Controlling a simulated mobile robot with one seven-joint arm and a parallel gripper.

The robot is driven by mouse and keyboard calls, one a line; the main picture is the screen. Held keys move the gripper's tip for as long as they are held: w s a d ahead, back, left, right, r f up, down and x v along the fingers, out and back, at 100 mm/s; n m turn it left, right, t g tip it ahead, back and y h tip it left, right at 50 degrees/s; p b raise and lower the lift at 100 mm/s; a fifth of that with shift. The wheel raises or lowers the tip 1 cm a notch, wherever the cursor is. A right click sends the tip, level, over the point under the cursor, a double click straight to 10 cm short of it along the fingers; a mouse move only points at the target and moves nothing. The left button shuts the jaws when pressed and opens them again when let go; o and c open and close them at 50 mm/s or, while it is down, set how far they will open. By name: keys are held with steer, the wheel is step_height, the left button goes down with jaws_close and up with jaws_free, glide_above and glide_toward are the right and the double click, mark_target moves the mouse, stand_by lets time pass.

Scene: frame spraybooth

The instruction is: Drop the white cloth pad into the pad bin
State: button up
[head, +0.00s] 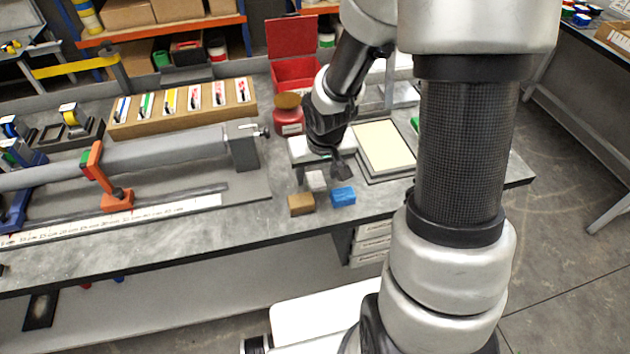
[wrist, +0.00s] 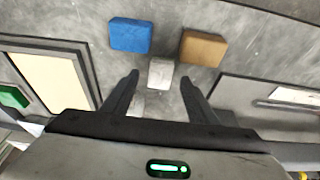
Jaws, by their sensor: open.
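The white cloth pad (head: 316,180) is a small pale block on the grey bench top. It lies between a brown block and a blue block, a little behind them. In the wrist view the pad (wrist: 161,73) shows between my fingertips, with a gap on both sides. My gripper (wrist: 159,78) is open and points down over the pad; in the head view my gripper (head: 322,173) is low over the bench. I cannot tell its exact height. A red bin (head: 296,73) with its lid raised stands at the back of the bench; I cannot read a label.
The brown block (head: 301,204) and blue block (head: 343,196) sit close to the pad near the bench's front edge. A framed cream panel (head: 384,146) lies to the right. A red can (head: 288,116) stands behind my gripper. A long grey beam (head: 150,152) runs along the left.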

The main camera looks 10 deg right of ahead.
mark_target(315, 180)
steer(key=shift+x, duration=1.1)
steer(key=c, duration=1.2)
